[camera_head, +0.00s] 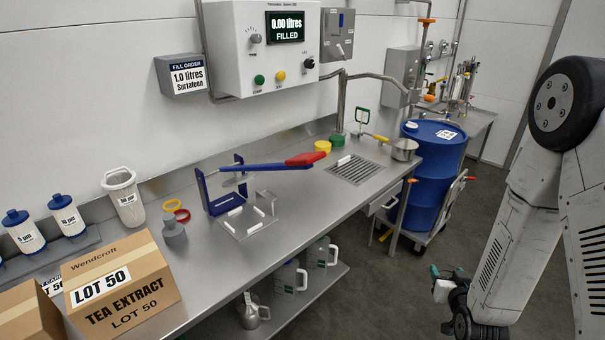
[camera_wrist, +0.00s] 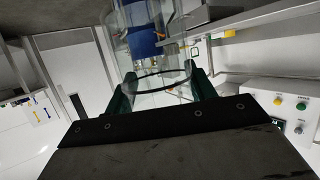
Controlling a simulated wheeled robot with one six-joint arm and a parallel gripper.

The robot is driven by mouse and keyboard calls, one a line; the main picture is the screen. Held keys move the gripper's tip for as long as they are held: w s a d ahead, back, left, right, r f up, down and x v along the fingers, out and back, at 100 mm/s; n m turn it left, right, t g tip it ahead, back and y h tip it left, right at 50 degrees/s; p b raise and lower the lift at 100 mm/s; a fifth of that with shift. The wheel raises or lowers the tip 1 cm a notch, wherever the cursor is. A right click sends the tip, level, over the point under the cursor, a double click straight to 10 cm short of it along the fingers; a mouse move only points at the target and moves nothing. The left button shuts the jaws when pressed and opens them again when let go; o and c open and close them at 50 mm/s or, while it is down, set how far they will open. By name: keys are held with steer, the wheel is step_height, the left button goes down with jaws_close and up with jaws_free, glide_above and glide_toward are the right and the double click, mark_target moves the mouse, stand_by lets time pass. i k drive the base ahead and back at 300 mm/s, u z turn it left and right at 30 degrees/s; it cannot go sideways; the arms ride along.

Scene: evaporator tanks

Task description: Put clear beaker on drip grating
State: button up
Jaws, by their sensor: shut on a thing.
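My gripper (camera_wrist: 163,90) has its green fingers shut on a clear beaker (camera_wrist: 142,48) in the wrist view. The beaker is see-through, and its dark round rim lies between the fingers. In the head view my gripper (camera_head: 440,299) is at the lower right, out over the floor and apart from the bench; a small pale shape there is too small to make out clearly. The drip grating (camera_head: 366,174) is a slotted panel set in the bench top, with a small white label or piece at its left edge. No beaker stands on it.
A metal pot (camera_head: 404,149) stands right of the grating, and yellow and green lids (camera_head: 323,146) behind it. A red-and-blue handled tool on a blue stand (camera_head: 222,197) is to its left. A blue drum (camera_head: 432,170) stands beyond the bench's right end. A filler box (camera_head: 262,50) hangs above.

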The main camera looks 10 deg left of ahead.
mark_target(354, 168)
steer(key=u, duration=0.3)
steer(key=i, duration=1.8)
steer(key=u, duration=0.05)
